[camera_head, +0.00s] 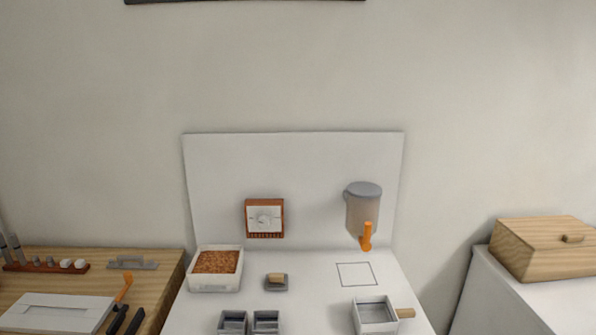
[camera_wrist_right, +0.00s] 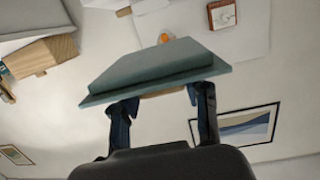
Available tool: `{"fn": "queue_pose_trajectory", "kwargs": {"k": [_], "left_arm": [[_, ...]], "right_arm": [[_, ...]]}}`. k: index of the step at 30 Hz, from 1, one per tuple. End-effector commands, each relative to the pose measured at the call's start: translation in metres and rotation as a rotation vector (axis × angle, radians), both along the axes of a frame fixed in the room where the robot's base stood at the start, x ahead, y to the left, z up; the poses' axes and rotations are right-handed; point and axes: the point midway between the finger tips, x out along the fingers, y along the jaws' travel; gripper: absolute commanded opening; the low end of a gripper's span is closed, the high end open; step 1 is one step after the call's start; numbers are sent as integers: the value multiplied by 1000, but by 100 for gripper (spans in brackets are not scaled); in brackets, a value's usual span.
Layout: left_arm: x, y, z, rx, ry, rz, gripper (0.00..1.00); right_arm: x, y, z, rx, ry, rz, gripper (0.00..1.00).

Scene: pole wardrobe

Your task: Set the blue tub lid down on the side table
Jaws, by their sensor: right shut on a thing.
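The blue tub lid (camera_wrist_right: 150,68) is a flat blue-grey slab with a wider rim, seen in the right wrist view. My right gripper (camera_wrist_right: 162,97) is shut on it, with one dark finger at each side of a tan bar at the lid's near edge. The lid is held in the air, clear of any surface in view. My left gripper is in neither view. A white surface (camera_head: 510,315) at the right of the head view bears a wooden box; I cannot tell whether it is the side table. The tub is not identifiable.
The wooden box (camera_head: 540,248) takes up the back of the right surface. The left wooden bench (camera_head: 150,265) holds tools. A framed picture (camera_wrist_right: 235,127) hangs on the wall.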

Motion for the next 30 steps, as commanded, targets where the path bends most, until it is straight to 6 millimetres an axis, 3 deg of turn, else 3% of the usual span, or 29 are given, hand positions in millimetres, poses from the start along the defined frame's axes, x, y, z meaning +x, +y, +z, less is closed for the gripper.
{"fn": "queue_pose_trajectory", "kwargs": {"k": [10,14,17,21,30], "left_arm": [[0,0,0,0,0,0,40],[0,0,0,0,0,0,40],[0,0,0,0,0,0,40],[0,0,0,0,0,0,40],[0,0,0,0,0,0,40]], "right_arm": [[1,0,0,0,0,0,24],[11,2,0,5,-3,4,24],[32,7,1,11,-9,13,24],[75,14,8,18,-12,27,24],[160,25,43,10,-6,39,24]]}}
